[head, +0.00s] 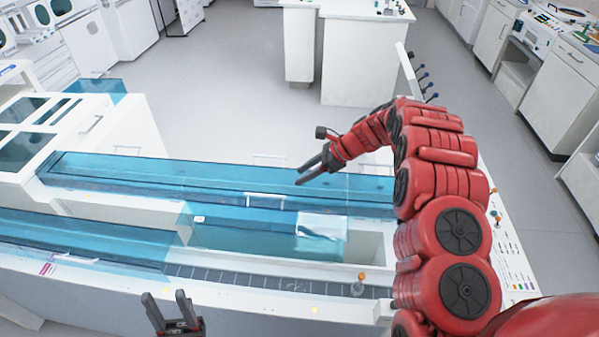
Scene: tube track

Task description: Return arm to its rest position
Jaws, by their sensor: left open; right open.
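My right arm is red and comes in from the lower right, curving up and over the right end of the tube track machine (120,207). Its gripper (312,172) is open and empty, above the long blue transparent cover (200,178). My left gripper (172,312) shows at the bottom edge, left of the middle. Its two dark fingers are apart and nothing is between them. It is in front of the machine's near side. The rest of the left arm is out of view.
A dark track (250,281) runs along the machine's near side. A small orange-topped piece (359,283) stands by its right part. A white bench (365,60) stands behind, across open grey floor (230,90). Cabinets (570,90) line the right.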

